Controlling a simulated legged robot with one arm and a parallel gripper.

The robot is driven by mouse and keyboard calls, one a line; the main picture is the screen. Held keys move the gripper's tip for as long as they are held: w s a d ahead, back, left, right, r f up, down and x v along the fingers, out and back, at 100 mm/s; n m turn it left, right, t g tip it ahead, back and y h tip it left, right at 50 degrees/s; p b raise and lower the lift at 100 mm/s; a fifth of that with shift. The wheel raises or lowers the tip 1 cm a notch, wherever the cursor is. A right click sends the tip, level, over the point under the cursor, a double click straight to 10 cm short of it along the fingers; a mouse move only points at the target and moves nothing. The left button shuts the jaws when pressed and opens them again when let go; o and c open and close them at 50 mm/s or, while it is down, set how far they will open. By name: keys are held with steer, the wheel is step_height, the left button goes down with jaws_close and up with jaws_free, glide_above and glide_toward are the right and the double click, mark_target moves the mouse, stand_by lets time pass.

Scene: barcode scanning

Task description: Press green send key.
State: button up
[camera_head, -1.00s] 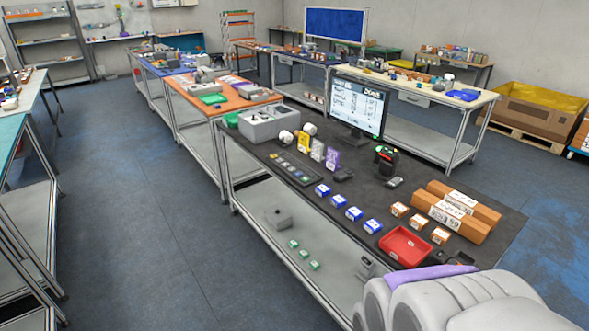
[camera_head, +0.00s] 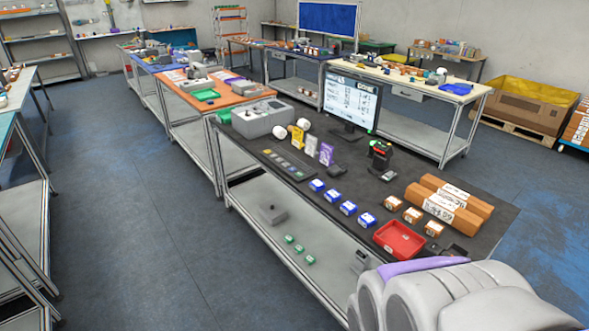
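A dark key strip (camera_head: 284,165) with several small coloured keys lies near the front left edge of the black-topped table (camera_head: 335,240). A dark handheld scanner (camera_head: 380,154) with a green spot stands upright right of the monitor. My grey and purple arm fills the bottom right corner, away from the key strip. My gripper's fingers do not show.
Blue-white boxes (camera_head: 348,208), orange-white boxes (camera_head: 413,215), a red tray (camera_head: 399,239) and long brown cartons (camera_head: 450,205) cover the table's right half. A grey printer-like box (camera_head: 262,117) stands at its far left. The blue floor (camera_head: 150,220) left of the table is clear.

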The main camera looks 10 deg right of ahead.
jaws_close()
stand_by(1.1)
